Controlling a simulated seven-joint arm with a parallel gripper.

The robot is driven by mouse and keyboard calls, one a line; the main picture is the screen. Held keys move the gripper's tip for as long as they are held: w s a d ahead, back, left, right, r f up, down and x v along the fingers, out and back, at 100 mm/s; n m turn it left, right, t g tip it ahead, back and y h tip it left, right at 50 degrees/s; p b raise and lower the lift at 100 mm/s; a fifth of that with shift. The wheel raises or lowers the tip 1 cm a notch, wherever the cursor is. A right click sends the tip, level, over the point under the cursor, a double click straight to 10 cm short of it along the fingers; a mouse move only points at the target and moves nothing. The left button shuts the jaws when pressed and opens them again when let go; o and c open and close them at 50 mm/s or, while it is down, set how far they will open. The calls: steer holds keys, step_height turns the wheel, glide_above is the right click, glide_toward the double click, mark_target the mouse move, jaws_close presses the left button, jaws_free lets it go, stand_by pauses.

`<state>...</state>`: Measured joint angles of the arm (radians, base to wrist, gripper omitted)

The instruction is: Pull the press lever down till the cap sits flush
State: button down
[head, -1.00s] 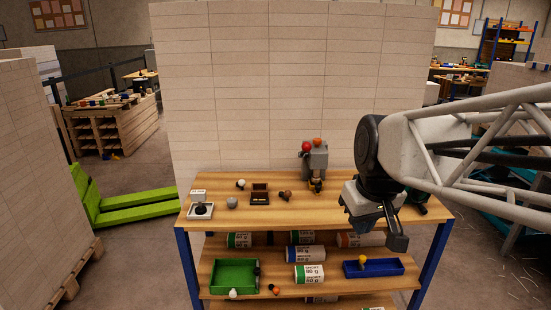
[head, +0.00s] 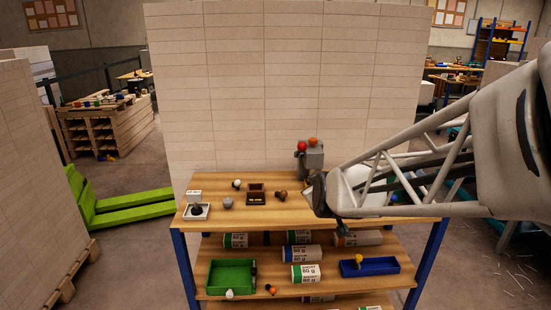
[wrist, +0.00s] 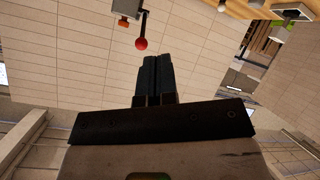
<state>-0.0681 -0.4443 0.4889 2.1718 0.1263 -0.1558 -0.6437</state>
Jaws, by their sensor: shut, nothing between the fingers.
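The grey press (head: 314,160) stands at the back of the wooden bench. A red ball (head: 302,146) on its left is the lever's knob, and an orange piece (head: 313,141) sits on top. In the wrist view the red knob (wrist: 141,44) hangs at the end of a dark lever rod (wrist: 144,24), with part of the press (wrist: 127,8) at the top edge. My gripper (wrist: 157,60) is shut and empty, its fingertips just below and right of the knob in that picture, apparently apart from it. How the cap sits is unclear.
On the bench (head: 235,218) stand a small white stand (head: 196,211), a grey ball (head: 228,203) and a dark brown box (head: 257,195). A green tray (head: 229,291) and blue tray (head: 391,266) lie on the shelf below. A tall pale stack (head: 285,80) rises behind the press.

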steer(key=w+a+f+n+t, duration=0.15)
steer(key=w+t, duration=0.25)
steer(key=w, duration=0.4)
steer(key=n+t+h, duration=0.3)
steer(key=n+t, duration=0.1)
steer(key=t, duration=0.2)
glide_toward(300, 149)
step_height(300, 149, down, 2)
steer(key=s, duration=0.1)
step_height(300, 149, down, 6)
steer(key=s+a+t+h, duration=0.1)
steer(key=t+h, duration=0.2)
steer(key=h, duration=0.1)
steer(key=shift+s+a+n, duration=0.25)
steer(key=shift+a+n, duration=0.05)
steer(key=shift+n, duration=0.15)
steer(key=shift+w+r, duration=0.1)
steer(key=x, duration=1.3)
steer(key=shift+r, duration=0.35)
steer(key=shift+w+d+r, duration=0.1)
steer(key=shift+w+d, duration=0.05)
steer(key=shift+w, duration=0.05)
